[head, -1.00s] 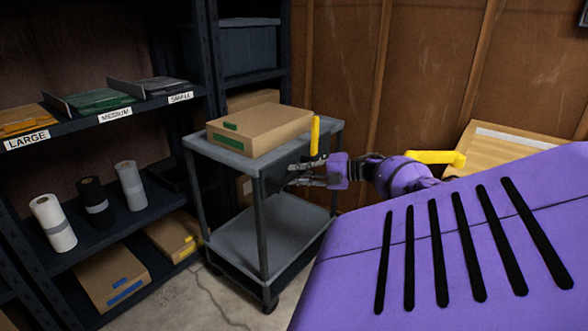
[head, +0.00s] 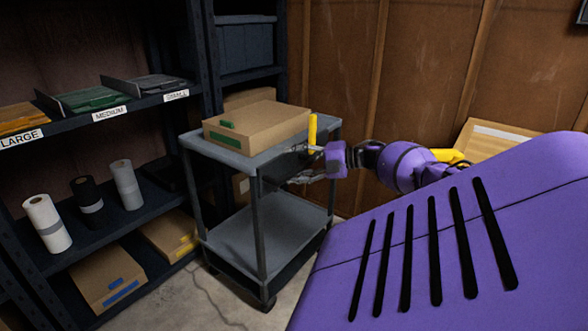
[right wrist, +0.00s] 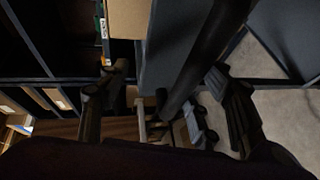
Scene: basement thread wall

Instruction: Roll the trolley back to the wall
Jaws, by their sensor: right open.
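The grey two-shelf trolley (head: 262,230) stands upright on the floor in the head view, close to the dark shelving. A closed cardboard box (head: 255,126) lies on its top shelf. My right gripper (head: 303,165) is open at the trolley's right end, just below the top shelf's level. In the right wrist view, a dark bar (right wrist: 200,65) runs between the spread fingers of this gripper (right wrist: 170,75); it looks like part of the trolley. I cannot tell whether the fingers touch it. My left gripper is not in view.
Dark shelving (head: 140,107) at the left holds rolls, trays and boxes. A brown panelled wall (head: 420,70) is behind the trolley. Some bare concrete floor (head: 190,300) shows in front.

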